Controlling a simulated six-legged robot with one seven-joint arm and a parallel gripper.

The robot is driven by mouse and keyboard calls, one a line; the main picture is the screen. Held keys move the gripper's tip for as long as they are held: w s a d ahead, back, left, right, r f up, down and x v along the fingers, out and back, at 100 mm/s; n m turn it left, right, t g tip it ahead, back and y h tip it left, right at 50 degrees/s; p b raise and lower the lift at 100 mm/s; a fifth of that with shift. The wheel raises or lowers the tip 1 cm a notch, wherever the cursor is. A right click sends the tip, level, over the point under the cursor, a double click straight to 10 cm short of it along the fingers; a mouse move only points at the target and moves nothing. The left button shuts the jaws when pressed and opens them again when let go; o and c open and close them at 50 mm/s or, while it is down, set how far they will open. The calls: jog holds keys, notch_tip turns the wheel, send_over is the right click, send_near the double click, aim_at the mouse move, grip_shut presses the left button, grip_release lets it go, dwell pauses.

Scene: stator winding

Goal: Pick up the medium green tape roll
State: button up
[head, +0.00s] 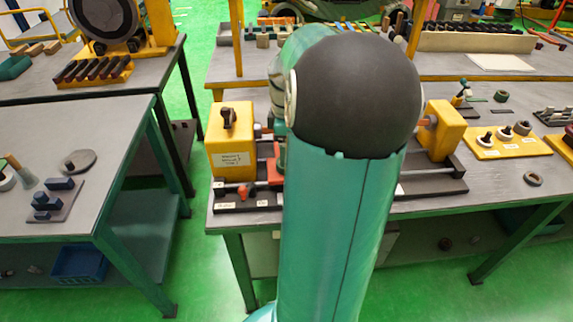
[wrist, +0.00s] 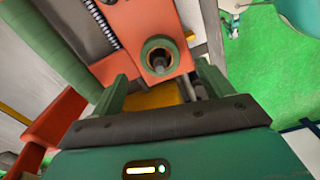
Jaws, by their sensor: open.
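In the wrist view, a round roll with a dark green outer ring and a paler core (wrist: 160,56) sits against an orange-red part (wrist: 128,38). A dark, rod-like shape shows in its centre hole. My gripper (wrist: 161,74) is open, with one green finger to each side of the roll's near edge. The fingers look apart from it, but the remaining distance is hard to tell. In the head view my arm hides the gripper and this roll. A small dark green ring (head: 501,96) lies on the right of the workbench; its kind is unclear.
Yellow blocks (head: 231,140) of a bench fixture stand left and right of my arm. A yellow tray (head: 507,145) with several small rings lies to the right. Another table (head: 70,140) stands at the left. Green floor shows between the tables.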

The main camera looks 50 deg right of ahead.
notch_tip(320, 180, down, 5)
jog(key=c, duration=1.1)
